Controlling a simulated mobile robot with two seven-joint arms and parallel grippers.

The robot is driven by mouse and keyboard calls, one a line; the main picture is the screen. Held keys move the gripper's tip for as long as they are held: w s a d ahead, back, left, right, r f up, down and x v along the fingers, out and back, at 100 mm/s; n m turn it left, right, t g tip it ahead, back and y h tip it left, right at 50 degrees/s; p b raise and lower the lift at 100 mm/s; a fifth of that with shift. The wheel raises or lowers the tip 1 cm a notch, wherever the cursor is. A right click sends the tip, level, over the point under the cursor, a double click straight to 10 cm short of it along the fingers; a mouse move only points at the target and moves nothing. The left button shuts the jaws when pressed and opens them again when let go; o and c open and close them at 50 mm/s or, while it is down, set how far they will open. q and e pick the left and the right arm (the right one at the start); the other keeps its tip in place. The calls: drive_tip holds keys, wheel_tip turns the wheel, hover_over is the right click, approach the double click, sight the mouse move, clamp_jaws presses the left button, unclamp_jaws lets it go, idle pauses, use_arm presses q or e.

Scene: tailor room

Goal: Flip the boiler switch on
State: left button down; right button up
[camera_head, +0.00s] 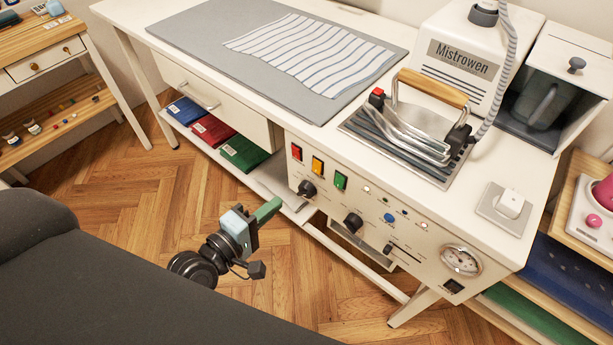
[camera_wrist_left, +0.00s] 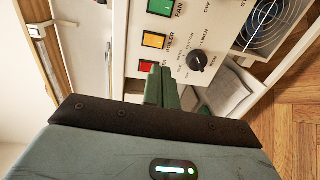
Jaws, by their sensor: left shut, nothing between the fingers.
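The ironing station's front panel (camera_head: 405,232) carries a row of red, orange and green rocker switches. The orange switch (camera_head: 318,166) is in the middle; in the left wrist view the orange switch (camera_wrist_left: 154,40) has a lettered label beside it that seems to read BOILER. I cannot tell whether it is on or off. The red switch (camera_head: 297,152) and green switch (camera_head: 341,180) flank it. My left gripper (camera_head: 277,203) is shut and empty, in front of and below the panel's left end. In the wrist view its green fingertips (camera_wrist_left: 162,72) appear beside the red switch (camera_wrist_left: 147,66).
Black knobs (camera_head: 306,189) and a pressure gauge (camera_head: 461,261) are on the same panel. A steam iron (camera_head: 425,125) rests on top near a striped cloth (camera_head: 310,52). Coloured folders (camera_head: 212,131) lie on the shelf left of the panel. Floor in front is clear.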

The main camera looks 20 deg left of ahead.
sight(316, 171)
use_arm(q)
drive_tip(key=x, duration=1.1)
drive_tip(key=shift+w+d, duration=0.1)
drive_tip(key=shift+w, duration=0.1)
drive_tip(key=shift+w, duration=0.1)
use_arm(e)
drive_tip(key=shift+r, duration=0.1)
use_arm(q)
drive_tip(key=shift+f, duration=0.15)
